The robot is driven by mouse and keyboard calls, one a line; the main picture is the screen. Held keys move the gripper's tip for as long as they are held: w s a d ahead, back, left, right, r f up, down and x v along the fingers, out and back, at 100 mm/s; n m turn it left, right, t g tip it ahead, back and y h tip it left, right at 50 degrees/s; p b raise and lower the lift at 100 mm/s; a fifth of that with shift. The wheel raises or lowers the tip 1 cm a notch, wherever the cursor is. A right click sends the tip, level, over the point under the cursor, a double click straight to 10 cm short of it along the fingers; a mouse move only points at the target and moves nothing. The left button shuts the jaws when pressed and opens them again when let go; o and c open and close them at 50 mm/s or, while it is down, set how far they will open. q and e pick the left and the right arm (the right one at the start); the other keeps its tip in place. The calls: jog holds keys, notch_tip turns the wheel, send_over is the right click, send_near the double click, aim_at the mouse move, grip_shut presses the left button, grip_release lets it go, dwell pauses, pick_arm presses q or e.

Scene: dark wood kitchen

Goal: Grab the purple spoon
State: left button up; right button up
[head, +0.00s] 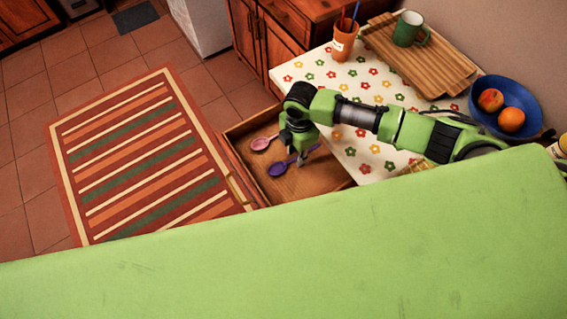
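The purple spoon (278,169) lies in an open wooden drawer (318,179), its bowl to the left and its handle running up to the right. A pink spoon (261,144) lies in the same drawer, a little farther back and left. My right gripper (297,155) points down into the drawer, over the purple spoon's handle, and hides part of it. The fingers are small and dark here, so I cannot tell whether they are apart or closed, or whether they touch the handle. My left gripper is not in view.
The flower-patterned counter (316,73) beside the drawer holds an orange cup (343,44), a slatted wooden tray (447,70) with a green mug (408,29), and a blue bowl (478,117) with fruit. A striped rug (140,160) lies on the floor left of the drawer.

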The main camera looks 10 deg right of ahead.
jog(key=shift+f, duration=0.2)
jog(key=shift+f, duration=0.15)
dwell(0.3)
grip_shut()
